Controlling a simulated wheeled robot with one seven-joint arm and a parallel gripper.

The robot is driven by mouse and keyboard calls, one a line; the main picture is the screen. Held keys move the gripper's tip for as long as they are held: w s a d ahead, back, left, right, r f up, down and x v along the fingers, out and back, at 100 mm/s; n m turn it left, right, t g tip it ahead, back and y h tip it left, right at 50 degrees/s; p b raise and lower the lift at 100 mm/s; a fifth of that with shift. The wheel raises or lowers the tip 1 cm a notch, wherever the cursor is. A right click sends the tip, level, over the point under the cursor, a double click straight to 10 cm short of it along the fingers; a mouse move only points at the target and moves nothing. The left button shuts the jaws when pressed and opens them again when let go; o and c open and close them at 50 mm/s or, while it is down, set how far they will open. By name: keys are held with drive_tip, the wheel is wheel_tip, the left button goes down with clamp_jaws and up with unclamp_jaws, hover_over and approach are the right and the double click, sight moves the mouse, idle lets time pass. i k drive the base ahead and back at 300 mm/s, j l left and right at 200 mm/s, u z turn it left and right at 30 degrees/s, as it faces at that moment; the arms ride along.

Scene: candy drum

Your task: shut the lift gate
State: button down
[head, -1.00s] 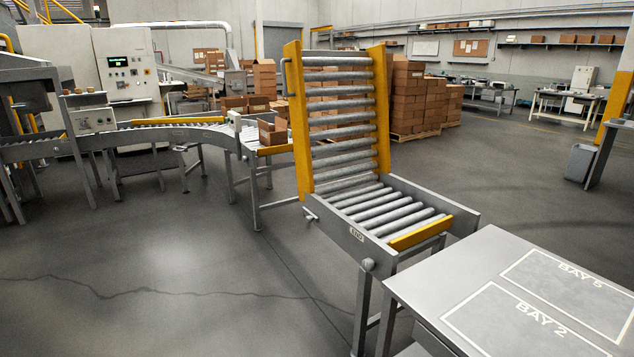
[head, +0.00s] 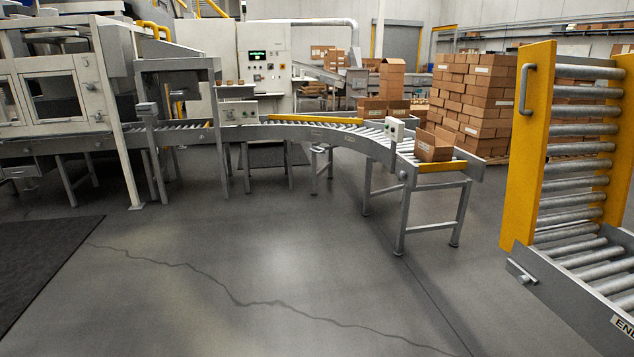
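The lift gate (head: 530,150) is at the right edge of the head view, a section of grey rollers between yellow side rails. It stands raised, nearly upright, on the end of a short roller conveyor (head: 560,285). A grey handle (head: 525,90) is on its left yellow rail. The gate's right side is partly cut off by the frame. Across a gap to the left, the curved roller conveyor (head: 340,132) ends with an open cardboard box (head: 433,146) on it. My gripper is not in view.
Open grey floor (head: 300,260) lies ahead, with a dark mat (head: 40,265) at the left. A machine housing (head: 60,90) and conveyor legs stand along the left and back. Stacked cartons (head: 475,100) stand behind the gap.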

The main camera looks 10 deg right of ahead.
sight(538, 65)
drive_tip(key=i+z, duration=0.2)
drive_tip(key=i, duration=0.3)
drive_tip(key=i+j+z, duration=0.15)
drive_tip(key=i, duration=0.3)
drive_tip(key=i+j+z, duration=0.2)
drive_tip(key=i, duration=0.3)
drive_tip(key=l, duration=0.1)
